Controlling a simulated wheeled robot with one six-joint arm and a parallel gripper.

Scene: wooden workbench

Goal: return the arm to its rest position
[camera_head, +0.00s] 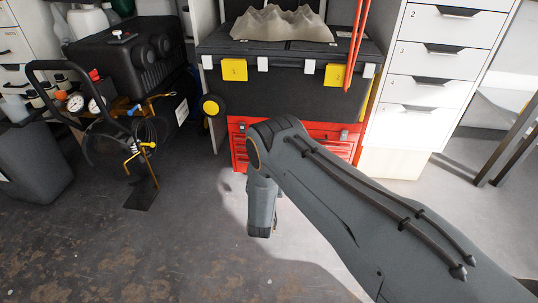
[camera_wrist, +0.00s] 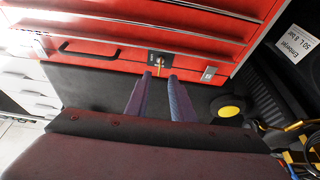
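My arm enters the head view from the lower right. It bends at a dark elbow in front of the red cabinet, and its short end link hangs down over the floor. My gripper's fingers do not show clearly there. In the wrist view my gripper (camera_wrist: 160,76) shows two purple-grey fingers with a gap between them and nothing held. The fingertips point toward the lower edge of the red drawer cabinet (camera_wrist: 180,22), near its lock. I cannot tell the exact distance to it.
A black case (camera_head: 290,51) with yellow latches sits above the red cabinet. White drawers (camera_head: 425,60) stand to the right. At left are a black compressor (camera_head: 128,60) and a cart with gauges and hoses (camera_head: 75,103). The floor (camera_head: 150,250) at lower left is clear.

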